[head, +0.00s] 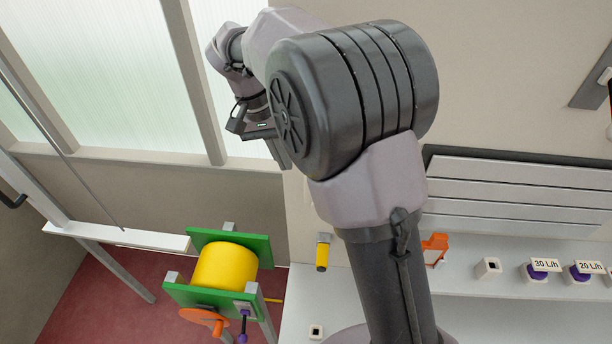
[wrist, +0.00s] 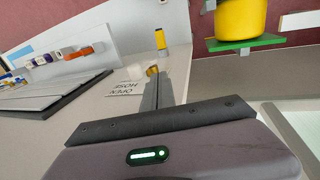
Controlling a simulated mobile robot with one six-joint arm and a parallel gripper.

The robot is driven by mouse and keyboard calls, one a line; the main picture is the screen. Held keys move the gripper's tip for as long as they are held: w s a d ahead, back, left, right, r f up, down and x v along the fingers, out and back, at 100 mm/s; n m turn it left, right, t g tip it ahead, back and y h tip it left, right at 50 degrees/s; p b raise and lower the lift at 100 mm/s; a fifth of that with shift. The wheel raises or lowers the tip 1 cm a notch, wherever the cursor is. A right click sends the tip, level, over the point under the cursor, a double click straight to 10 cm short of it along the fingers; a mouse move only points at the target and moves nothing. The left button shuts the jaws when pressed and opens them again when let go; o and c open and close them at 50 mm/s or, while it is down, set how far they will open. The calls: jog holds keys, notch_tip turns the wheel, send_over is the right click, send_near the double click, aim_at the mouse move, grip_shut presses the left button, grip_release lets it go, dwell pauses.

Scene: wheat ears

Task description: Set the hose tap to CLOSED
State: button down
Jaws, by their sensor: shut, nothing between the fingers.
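In the wrist view a white label (wrist: 124,91) with the words OPEN and HOSE, upside down, lies on the pale surface. A small brass-yellow part (wrist: 152,70), perhaps the hose tap, shows just beyond my fingertips, beside a pale block (wrist: 137,71). My fingers hide much of it, so its setting and any contact cannot be told. My gripper (wrist: 153,82) is shut and empty, its fingers together over the label's right side. In the head view my gripper (head: 283,157) hangs at the upper middle, partly behind my arm; the label is hidden there.
A hose reel with a yellow drum (head: 225,266), green flanges and an orange crank (head: 203,317) stands at lower left. A yellow cylinder (head: 322,254) is fixed upright near the wall. Purple knobs (head: 540,270) and an orange part (head: 435,248) sit on the right ledge.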

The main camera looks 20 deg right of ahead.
jog(key=s+d+f, duration=0.1)
jog(key=d+f, duration=0.3)
jog(key=f, duration=0.1)
jog(key=shift+s+d+p, duration=0.2)
jog(key=shift+s+p, duration=0.2)
jog(key=shift+d, duration=0.1)
